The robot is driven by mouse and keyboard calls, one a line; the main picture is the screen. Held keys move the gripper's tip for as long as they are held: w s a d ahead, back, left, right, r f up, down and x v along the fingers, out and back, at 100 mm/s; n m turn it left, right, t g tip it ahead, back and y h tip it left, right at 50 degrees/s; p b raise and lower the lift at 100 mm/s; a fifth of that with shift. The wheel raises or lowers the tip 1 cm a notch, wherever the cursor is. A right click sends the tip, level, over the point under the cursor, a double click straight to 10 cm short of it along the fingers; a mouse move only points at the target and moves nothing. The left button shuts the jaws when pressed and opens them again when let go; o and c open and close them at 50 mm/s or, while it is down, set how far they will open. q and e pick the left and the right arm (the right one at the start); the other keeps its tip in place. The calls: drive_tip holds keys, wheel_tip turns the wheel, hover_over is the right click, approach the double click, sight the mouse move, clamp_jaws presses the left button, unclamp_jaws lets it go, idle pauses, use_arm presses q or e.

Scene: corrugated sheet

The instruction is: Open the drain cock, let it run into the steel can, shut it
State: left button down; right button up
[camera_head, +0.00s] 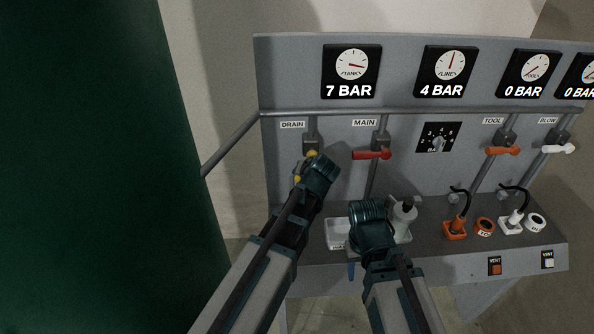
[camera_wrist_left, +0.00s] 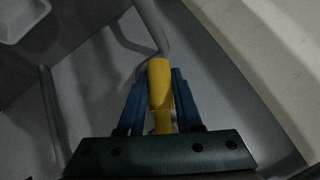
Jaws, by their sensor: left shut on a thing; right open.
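The drain cock (camera_head: 311,142) sits on the panel under the DRAIN label. Its yellow lever (camera_head: 297,181) shows in small pieces behind my left gripper (camera_head: 306,178). In the left wrist view the yellow lever (camera_wrist_left: 160,82) lies between the blue fingers of my left gripper (camera_wrist_left: 157,92), which is shut on it. I cannot tell from these views whether the cock is open, and I see no water. I cannot make out the steel can.
The red MAIN lever (camera_head: 371,154) is just right of the drain cock. The tank gauge (camera_head: 351,68) reads 7 BAR. Orange and white plugs stand at right.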

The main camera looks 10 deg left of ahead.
use_arm(q)
drive_tip(key=shift+w+d+f+n+h, duration=0.1)
drive_tip(key=shift+d+f+n+h, duration=0.25)
drive_tip(key=shift+d+h, duration=0.4)
drive_tip(key=shift+a, duration=0.1)
drive_tip(key=c, duration=0.6)
unclamp_jaws()
drive_tip(key=shift+r, duration=0.1)
drive_tip(key=p+v, duration=1)
drive_tip(key=v, duration=0.3)
drive_tip(key=shift+s+r, duration=0.2)
drive_tip(key=shift+s, duration=0.15)
drive_tip(key=shift+a, duration=0.1)
